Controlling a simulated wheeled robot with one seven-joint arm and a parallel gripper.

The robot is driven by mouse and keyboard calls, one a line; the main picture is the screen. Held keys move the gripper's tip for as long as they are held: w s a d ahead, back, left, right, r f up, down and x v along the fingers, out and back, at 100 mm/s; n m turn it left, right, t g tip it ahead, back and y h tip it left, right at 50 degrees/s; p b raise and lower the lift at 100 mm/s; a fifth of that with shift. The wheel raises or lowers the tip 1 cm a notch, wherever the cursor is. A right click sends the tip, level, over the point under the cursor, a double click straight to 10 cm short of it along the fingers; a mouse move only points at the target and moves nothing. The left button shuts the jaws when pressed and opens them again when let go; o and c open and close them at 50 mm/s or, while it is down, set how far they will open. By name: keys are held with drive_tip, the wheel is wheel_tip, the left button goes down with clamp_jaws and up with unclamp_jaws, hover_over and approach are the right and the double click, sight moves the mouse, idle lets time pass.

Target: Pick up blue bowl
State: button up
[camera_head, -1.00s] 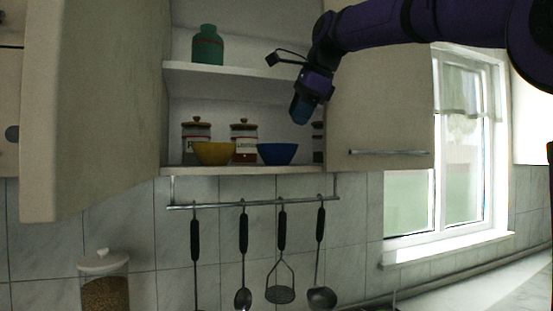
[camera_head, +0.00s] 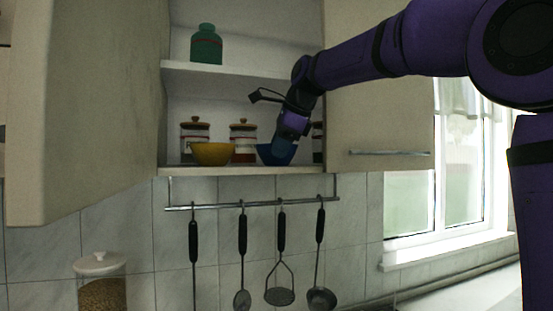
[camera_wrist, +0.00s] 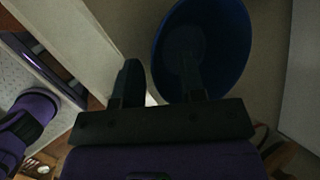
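The blue bowl (camera_head: 270,157) stands on the lower shelf of the open cupboard, right of a yellow bowl (camera_head: 212,154). My gripper (camera_head: 284,143) is at the bowl from above and covers part of it in the head view. In the wrist view the bowl (camera_wrist: 226,40) shows its open inside. My gripper (camera_wrist: 158,72) is open there, with one finger over the inside of the bowl and the other outside its left rim. The rim lies between the fingers. I cannot tell whether either finger touches it.
Jars with wooden lids (camera_head: 243,140) stand behind the bowls. A green bottle (camera_head: 206,45) is on the upper shelf (camera_head: 235,72). The cupboard doors flank the opening, the left one (camera_head: 95,110) swung out. Utensils hang from a rail (camera_head: 262,204) below.

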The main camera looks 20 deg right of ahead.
drive_tip(key=shift+w+a+f, duration=0.1)
drive_tip(key=shift+w+f, duration=0.15)
drive_tip(key=shift+f, duration=0.15)
clamp_jaws()
